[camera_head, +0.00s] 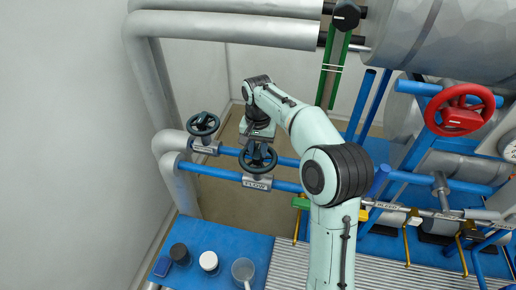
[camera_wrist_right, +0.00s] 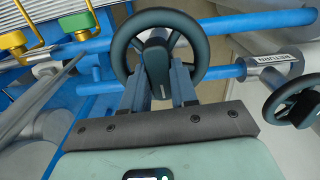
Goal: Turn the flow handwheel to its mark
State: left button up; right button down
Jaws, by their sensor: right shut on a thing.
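The flow handwheel (camera_head: 273,163) is a small dark wheel on the blue pipe, above the grey FLOW label (camera_head: 257,184). My right gripper (camera_head: 258,148) reaches it from behind and above, shut on it. In the right wrist view, the wheel's round rim (camera_wrist_right: 118,48) stands just beyond the gripper. The two fingers of my right gripper (camera_wrist_right: 158,78) sit on either side of a dark part inside the rim. I cannot make out the wheel's mark in either view. My left gripper is out of view.
A similar dark return handwheel (camera_head: 203,123) stands close by on the left; it also shows in the right wrist view (camera_wrist_right: 296,100). A red handwheel (camera_head: 461,110) is at the far right. Cups (camera_head: 208,261) stand on the blue surface below. Pipes surround the wheel.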

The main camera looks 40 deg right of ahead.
aim_at(258, 151)
jog(key=shift+m, duration=0.3)
jog(key=c, duration=0.9)
grip_release()
notch_tip(258, 151, up, 14)
jog(key=shift+f, duration=0.25)
